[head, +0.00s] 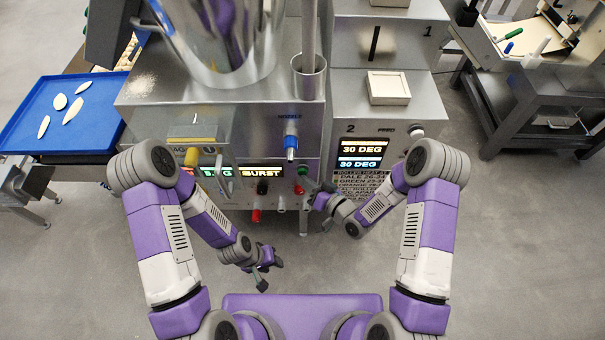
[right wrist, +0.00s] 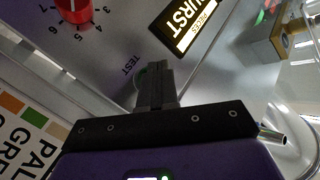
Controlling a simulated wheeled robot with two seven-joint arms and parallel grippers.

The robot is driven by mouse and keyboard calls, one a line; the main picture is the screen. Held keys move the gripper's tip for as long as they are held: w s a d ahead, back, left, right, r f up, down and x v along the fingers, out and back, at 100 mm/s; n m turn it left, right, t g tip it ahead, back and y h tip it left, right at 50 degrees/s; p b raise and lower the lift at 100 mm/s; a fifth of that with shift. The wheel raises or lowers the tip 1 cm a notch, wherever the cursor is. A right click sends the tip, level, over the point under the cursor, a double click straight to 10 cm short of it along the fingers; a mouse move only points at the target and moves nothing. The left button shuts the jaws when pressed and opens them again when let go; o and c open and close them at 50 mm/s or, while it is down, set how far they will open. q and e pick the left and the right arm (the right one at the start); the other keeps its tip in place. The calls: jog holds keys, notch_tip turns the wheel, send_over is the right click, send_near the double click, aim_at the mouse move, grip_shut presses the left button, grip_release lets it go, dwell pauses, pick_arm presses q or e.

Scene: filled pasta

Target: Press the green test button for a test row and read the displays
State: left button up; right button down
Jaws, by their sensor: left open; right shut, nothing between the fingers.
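The green test button (head: 299,190) is on the panel's right part. In the right wrist view, the TEST label (right wrist: 132,65) shows beside a sliver of green (right wrist: 140,76) behind my fingers. My left gripper (head: 267,268) is open, low before the machine.
A second unit's display (head: 360,155) reads 30 DEG on two lines. A blue tray (head: 50,125) with pale pieces is at left. A bench (head: 545,85) stands at right. The floor in front is clear.

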jog(key=shift+w, duration=0.15)
dwell(0.4)
jog(key=shift+s, duration=0.85)
jog(key=shift+s+b, duration=0.5)
jog(key=shift+s, duration=2)
jog(key=s+d+f+m+g+h+p, duration=0.2)
jog(key=s+d+f+g+h, duration=0.25)
jog(key=f, duration=0.35)
jog(key=s+d+f+m+g+h+p, duration=0.1)
jog(key=s+d+f+m+g+h, duration=0.1)
jog(key=s+g, duration=0.4)
jog(key=s+d+h, duration=0.1)
jog(key=s+d, duration=0.1)
jog(key=s, duration=0.2)
jog(key=shift+s+f+g, duration=0.3)
jog(key=shift+s+g, duration=0.05)
